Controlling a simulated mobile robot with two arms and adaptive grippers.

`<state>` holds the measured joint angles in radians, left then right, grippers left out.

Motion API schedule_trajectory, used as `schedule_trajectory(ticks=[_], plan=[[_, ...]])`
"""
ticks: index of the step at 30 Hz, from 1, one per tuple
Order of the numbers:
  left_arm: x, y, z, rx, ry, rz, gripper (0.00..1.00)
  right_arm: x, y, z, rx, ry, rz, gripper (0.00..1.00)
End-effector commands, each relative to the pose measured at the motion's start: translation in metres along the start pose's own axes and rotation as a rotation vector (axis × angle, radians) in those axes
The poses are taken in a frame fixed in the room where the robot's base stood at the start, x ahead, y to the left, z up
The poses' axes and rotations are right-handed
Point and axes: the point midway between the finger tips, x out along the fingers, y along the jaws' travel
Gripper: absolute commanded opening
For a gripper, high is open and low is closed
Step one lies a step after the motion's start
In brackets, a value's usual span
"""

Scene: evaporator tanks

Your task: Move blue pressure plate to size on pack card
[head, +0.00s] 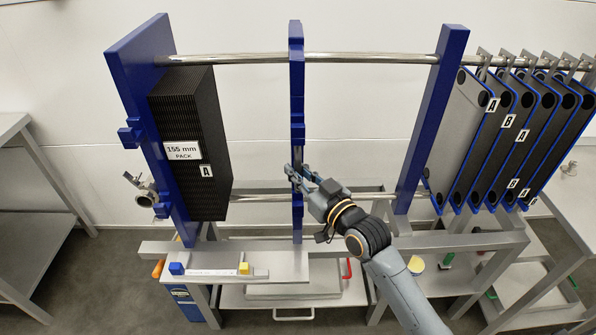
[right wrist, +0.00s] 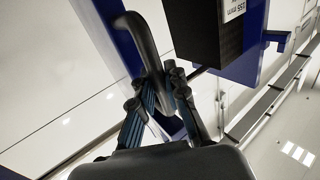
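The blue pressure plate (head: 297,100) hangs upright across the rails, seen nearly edge-on, near the middle of the frame. The pack card (head: 183,151) reads "155 mm PACK" and sits on the dark plate pack (head: 215,120), which stands against the left blue end plate. A clear gap separates pack and pressure plate. My right gripper (head: 301,173) is at the pressure plate's lower half. In the right wrist view, the black handle (right wrist: 149,55) passes between its fingers, which appear closed around it. My left gripper is not in view.
A ruler (head: 210,272) with a blue block (head: 176,268) and yellow block (head: 244,268) lies on the front ledge. Several framed plates (head: 465,130) hang at right beyond the right blue upright (head: 431,120). Metal rails (head: 370,58) run across the top. A grey table (head: 18,130) stands left.

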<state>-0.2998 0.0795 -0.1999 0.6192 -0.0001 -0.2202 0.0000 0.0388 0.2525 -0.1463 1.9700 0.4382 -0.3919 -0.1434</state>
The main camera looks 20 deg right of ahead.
Motion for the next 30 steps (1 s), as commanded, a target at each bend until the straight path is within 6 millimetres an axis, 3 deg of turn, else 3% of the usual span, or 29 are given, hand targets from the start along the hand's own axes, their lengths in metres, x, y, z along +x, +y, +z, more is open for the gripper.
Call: schedule_trajectory(ticks=[11, 14, 24, 30], plan=[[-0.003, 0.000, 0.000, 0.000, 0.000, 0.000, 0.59, 0.004, -0.006, -0.001, 0.004, -0.001, -0.002, 0.00], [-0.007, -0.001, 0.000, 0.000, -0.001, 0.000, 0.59, 0.011, -0.019, -0.002, 0.006, -0.001, -0.004, 0.00], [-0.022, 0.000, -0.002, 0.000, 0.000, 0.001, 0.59, 0.057, -0.089, -0.001, 0.010, -0.002, -0.008, 0.00], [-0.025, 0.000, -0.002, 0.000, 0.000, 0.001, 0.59, 0.074, -0.114, 0.001, 0.007, -0.004, -0.007, 0.00]])
